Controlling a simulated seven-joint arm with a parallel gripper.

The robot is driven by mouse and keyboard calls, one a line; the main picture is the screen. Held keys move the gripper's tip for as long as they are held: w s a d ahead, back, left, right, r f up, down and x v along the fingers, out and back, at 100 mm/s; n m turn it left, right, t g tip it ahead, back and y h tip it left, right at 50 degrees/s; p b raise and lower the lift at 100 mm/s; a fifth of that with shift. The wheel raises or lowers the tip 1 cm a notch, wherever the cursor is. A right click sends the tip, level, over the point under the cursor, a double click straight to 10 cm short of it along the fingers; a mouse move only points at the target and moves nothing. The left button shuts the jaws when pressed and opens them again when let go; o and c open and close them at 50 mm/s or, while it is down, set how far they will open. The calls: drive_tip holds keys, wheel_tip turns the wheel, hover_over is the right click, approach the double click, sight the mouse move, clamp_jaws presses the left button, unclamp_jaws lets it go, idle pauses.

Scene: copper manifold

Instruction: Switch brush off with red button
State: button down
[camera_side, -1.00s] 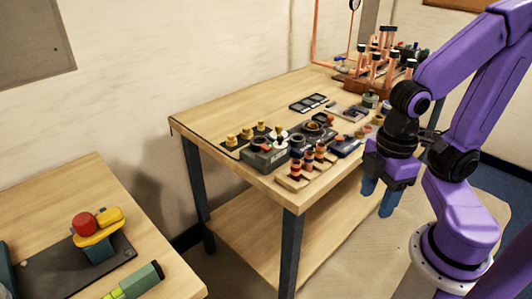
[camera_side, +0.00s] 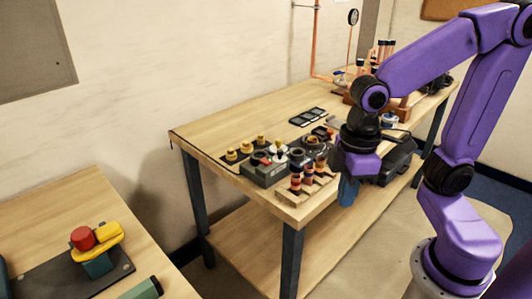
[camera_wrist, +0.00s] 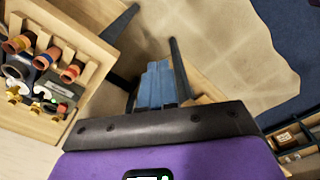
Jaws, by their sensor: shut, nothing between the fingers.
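My gripper (camera_side: 346,204) has blue fingers pressed together, pointing down in front of the workbench's front edge. In the wrist view the shut fingers (camera_wrist: 158,68) hold nothing. A grey box (camera_side: 265,174) with a small red spot (camera_side: 257,160) on top stands near the bench's front corner, left of my gripper; I cannot tell whether the spot is the red button. The box partly shows at the wrist view's left (camera_wrist: 52,92). A large red knob (camera_side: 82,238) sits on a yellow and teal device on the other table, far from my gripper. I cannot tell which part is the brush.
Copper fittings in a wooden rack (camera_side: 308,180) stand close to my gripper, at the bench edge. They also show in the wrist view (camera_wrist: 45,58). Yellow-topped pieces (camera_side: 245,147) stand behind the grey box. Copper pipes are at the bench's far end. The bench's back left is clear.

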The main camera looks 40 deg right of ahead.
drive_tip(key=w+a+r+m, duration=0.1)
drive_tip(key=w+r+m, duration=0.2)
drive_tip(key=w, duration=0.7)
wheel_tip(320, 180, up, 3)
drive_tip(key=m, duration=0.7)
hover_over(266, 161)
drive_tip(key=shift+d, duration=0.1)
wheel_tip(266, 161, down, 14)
